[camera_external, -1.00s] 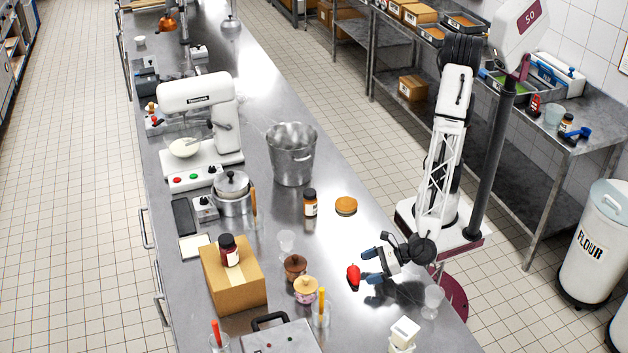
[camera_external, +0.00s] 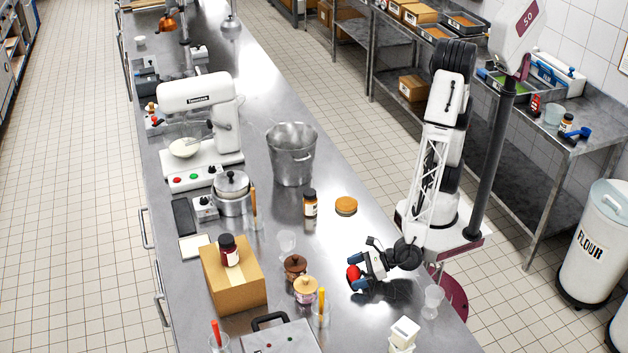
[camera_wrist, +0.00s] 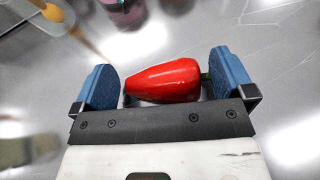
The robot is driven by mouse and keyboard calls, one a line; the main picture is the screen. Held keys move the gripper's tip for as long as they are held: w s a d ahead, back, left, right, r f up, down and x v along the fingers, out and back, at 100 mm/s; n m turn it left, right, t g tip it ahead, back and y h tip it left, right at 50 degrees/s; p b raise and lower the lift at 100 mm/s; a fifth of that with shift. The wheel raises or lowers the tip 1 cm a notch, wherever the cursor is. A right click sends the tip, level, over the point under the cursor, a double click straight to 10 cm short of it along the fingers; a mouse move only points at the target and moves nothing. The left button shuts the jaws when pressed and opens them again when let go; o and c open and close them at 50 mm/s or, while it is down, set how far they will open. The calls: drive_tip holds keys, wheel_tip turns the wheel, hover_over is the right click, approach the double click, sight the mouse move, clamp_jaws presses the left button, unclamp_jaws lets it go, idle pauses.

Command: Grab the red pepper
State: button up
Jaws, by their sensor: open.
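The red pepper (camera_external: 353,273) lies on the steel counter near its right edge. My gripper (camera_external: 356,275) is low over the counter with its blue fingers on either side of the pepper. In the wrist view the red pepper (camera_wrist: 165,80) lies lengthwise across the gap between the two blue fingers of my gripper (camera_wrist: 163,82). The jaws are open wide. The pepper's green stem points at the right finger and its tip at the left one. I cannot tell whether either finger touches it.
Two lidded jars, one brown (camera_external: 295,267) and one pink (camera_external: 305,290), stand left of the pepper. A clear glass (camera_external: 433,300) stands to the right. A white carton (camera_external: 403,334) is at the front. Bare counter lies behind the pepper, up to an orange-brown disc (camera_external: 346,205).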

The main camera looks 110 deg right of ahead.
sight(356, 271)
drive_tip(key=shift+w+f, duration=0.1)
drive_tip(key=shift+w, duration=0.15)
idle(0.4)
drive_tip(key=c, duration=0.8)
drive_tip(key=shift+o, duration=0.2)
drive_tip(key=shift+r, duration=0.8)
drive_tip(key=shift+s+d+r, duration=0.15)
drive_tip(key=shift+s+r, duration=0.05)
drive_tip(key=shift+r, duration=0.35)
drive_tip(key=shift+s+d+r, duration=0.15)
drive_tip(key=shift+s+r, duration=0.05)
drive_tip(key=shift+r, duration=0.3)
drive_tip(key=s+d, duration=0.2)
drive_tip(key=s, duration=0.2)
drive_tip(key=s+d+r, duration=0.1)
drive_tip(key=s+d, duration=0.2)
drive_tip(key=s, duration=0.1)
drive_tip(key=s+d, duration=0.3)
drive_tip(key=s, duration=0.2)
drive_tip(key=shift+r, duration=0.2)
